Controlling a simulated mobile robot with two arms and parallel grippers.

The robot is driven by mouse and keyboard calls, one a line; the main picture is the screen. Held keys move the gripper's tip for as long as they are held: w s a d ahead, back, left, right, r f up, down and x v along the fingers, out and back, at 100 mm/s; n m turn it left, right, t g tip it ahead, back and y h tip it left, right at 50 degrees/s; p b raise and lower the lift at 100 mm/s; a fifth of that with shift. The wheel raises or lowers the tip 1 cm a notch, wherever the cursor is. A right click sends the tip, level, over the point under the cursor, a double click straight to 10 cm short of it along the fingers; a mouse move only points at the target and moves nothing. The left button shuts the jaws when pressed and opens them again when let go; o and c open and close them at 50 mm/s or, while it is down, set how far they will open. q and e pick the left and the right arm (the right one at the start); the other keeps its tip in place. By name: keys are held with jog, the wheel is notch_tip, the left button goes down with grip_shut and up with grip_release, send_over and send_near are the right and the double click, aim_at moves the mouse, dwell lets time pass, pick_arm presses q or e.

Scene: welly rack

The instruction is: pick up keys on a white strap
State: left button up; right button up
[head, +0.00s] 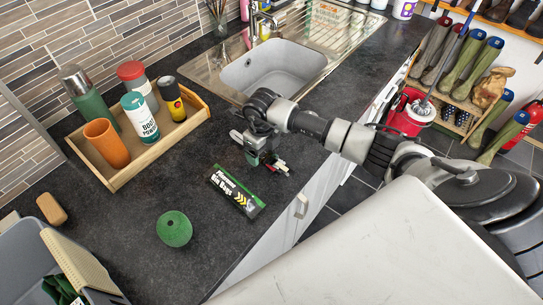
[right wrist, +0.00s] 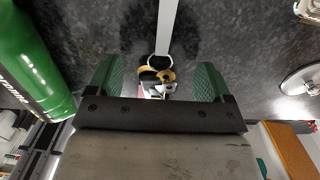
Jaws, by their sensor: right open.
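The keys (right wrist: 155,76) hang on a ring at the end of a white strap (right wrist: 168,28) on the dark worktop. They show in the right wrist view, between the two green finger pads of my right gripper (right wrist: 157,82). The gripper is open, with a gap between each pad and the keys. The lower part of the keys is hidden behind the gripper body. My left gripper is not in view.
A wooden tray (head: 150,158) holds bottles and a cup. The sink (head: 272,70) is behind, and the worktop's front edge is near.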

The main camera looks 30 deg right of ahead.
jog(key=shift+f, duration=0.7)
jog(key=c, duration=1.1)
jog(key=shift+r, duration=0.1)
jog(key=shift+w+r, duration=0.1)
jog(key=shift+r, duration=0.3)
notch_tip(320, 180, up, 3)
jog(key=shift+f+b, duration=0.1)
jog(key=shift+b, duration=0.85)
jog(key=s+d+r+b, duration=0.1)
jog(key=s+r, duration=0.1)
jog(key=s, duration=0.1)
jog(key=s+d+r+b, duration=0.1)
jog(key=s+r, duration=0.2)
jog(key=s, duration=0.1)
jog(key=s+d+r+b, duration=0.1)
jog(key=s+r, duration=0.1)
jog(key=s, duration=0.2)
jog(key=shift+s+d+r, duration=0.15)
jog(key=shift+d, duration=0.2)
